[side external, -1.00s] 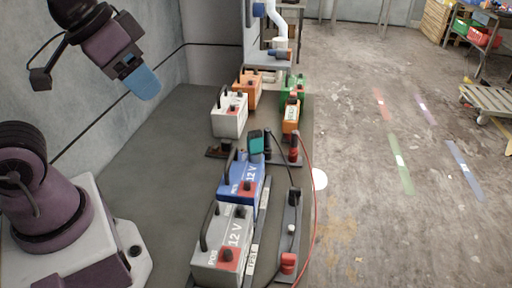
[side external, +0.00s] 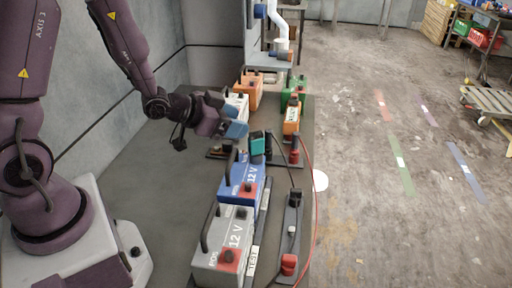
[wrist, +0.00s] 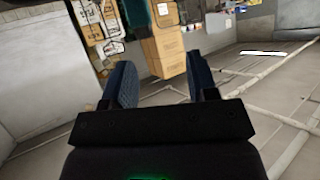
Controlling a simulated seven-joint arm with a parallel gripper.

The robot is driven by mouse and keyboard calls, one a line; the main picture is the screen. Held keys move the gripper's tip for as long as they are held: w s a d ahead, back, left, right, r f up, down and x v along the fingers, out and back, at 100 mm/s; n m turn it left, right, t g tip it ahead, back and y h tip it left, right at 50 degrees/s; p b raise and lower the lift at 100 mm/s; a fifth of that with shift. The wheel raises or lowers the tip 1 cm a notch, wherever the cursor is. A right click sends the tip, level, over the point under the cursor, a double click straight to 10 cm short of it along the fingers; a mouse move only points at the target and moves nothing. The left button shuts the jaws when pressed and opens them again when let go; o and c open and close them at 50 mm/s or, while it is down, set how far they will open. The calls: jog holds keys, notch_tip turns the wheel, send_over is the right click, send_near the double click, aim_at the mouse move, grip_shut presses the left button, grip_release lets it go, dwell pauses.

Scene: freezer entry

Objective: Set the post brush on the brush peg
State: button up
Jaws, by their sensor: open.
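My gripper (side external: 236,129) has blue fingers and hangs over the bench near the white battery and a small teal-and-black piece (side external: 257,145). In the wrist view my gripper (wrist: 163,83) is open, with nothing held between the fingers. The teal piece stands behind the blue battery, just right of my fingers; it may be the post brush, but I cannot tell. A low dark base (side external: 215,153) lies left of it, partly hidden by my gripper; whether it bears the brush peg is unclear. Neither brush nor peg can be made out in the wrist view.
A grey battery (side external: 222,246), a blue battery (side external: 240,181), a white battery (side external: 240,103) and an orange battery (side external: 250,88) line the bench. An orange tester (side external: 291,119) and a rail with red and black clamps (side external: 290,235) stand right, with loose cables. The bench's left is clear.

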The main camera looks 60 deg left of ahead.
aim_at(262, 136)
jog(key=shift+s+d+f+t+h, duration=0.1)
jog(key=shift+d+f+t+h, duration=0.15)
jog(key=shift+f, duration=0.3)
jog(key=shift+s+d+f+t+h, duration=0.1)
jog(key=shift+f+t+h, duration=0.05)
jog(key=shift+f+h, duration=0.3)
jog(key=shift+w+d+f, duration=0.1)
jog(key=shift+f, duration=0.1)
jog(key=x, duration=0.7)
jog(key=shift+w, duration=0.15)
jog(key=shift+r, duration=0.1)
grip_shut()
